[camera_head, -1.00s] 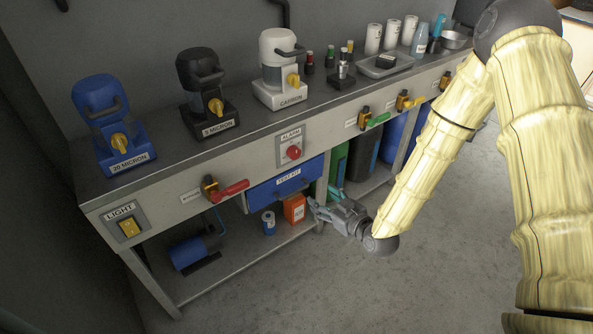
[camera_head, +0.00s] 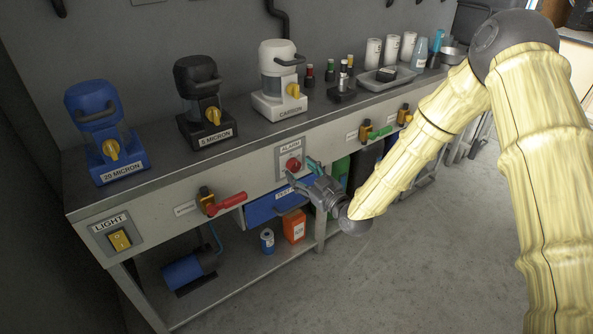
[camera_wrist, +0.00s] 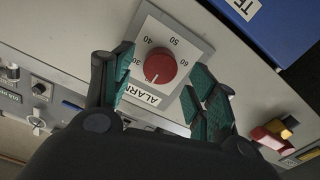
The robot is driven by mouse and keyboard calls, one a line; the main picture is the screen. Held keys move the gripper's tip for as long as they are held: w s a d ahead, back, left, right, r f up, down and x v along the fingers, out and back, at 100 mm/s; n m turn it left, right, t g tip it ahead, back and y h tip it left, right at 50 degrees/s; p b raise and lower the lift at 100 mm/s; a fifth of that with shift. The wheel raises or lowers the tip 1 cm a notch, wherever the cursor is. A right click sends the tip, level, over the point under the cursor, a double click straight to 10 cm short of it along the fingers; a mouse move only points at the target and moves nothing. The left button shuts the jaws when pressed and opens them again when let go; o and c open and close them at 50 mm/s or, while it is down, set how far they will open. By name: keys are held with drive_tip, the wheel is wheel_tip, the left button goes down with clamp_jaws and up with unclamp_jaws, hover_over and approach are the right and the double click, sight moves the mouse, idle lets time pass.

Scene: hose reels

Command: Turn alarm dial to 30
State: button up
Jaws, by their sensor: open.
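The red alarm dial (camera_head: 293,164) is a round knob on a grey plate labelled ALARM (camera_head: 289,148), on the bench's front panel. In the wrist view the dial (camera_wrist: 160,66) appears upside down with a white pointer mark at its lower left edge, towards the ALARM label. Small numbers, among them 50 and 40, surround it; the pointer's exact reading is hard to tell. My gripper (camera_head: 304,172) is in front of the plate, just below and right of the dial. Its teal-padded fingers (camera_wrist: 163,72) are open, one either side of the dial, with no visible contact.
A red-handled valve (camera_head: 225,203) and a light switch (camera_head: 119,239) are left on the panel. A blue test kit drawer (camera_head: 262,208) lies just below the dial. Filter housings stand on the bench top (camera_head: 245,133). The floor in front is clear.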

sight(294, 165)
drive_tip(key=shift+x, duration=1.4)
drive_tip(key=c, duration=1)
